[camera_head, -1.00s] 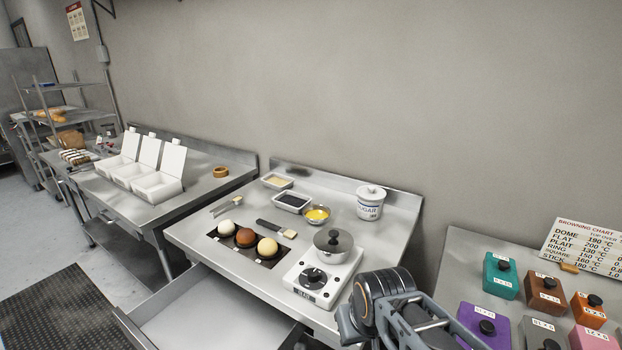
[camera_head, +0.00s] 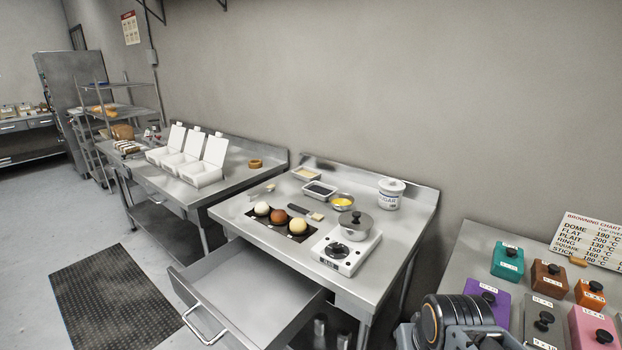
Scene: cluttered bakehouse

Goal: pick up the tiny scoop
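I cannot make out the tiny scoop for certain. A small pale tool (camera_head: 269,187) lies at the left of the middle steel table (camera_head: 238,206), too small to tell whether it is a scoop or a brush. A dark-handled tool with a pale, broad end (camera_head: 306,212) lies behind the dough balls. The drawer (camera_head: 246,312) under this table is pulled open, and its visible floor looks bare. Part of my arm shows at the lower right edge; my gripper's fingertips are not in view.
The table holds a white scale (camera_head: 345,257) with a lidded pot (camera_head: 355,226), a sugar tub (camera_head: 390,194), a yellow-filled bowl (camera_head: 342,201) and three dough balls. Coloured boxes (camera_head: 507,264) stand at right. The open drawer juts over the floor near a dark mat (camera_head: 112,300).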

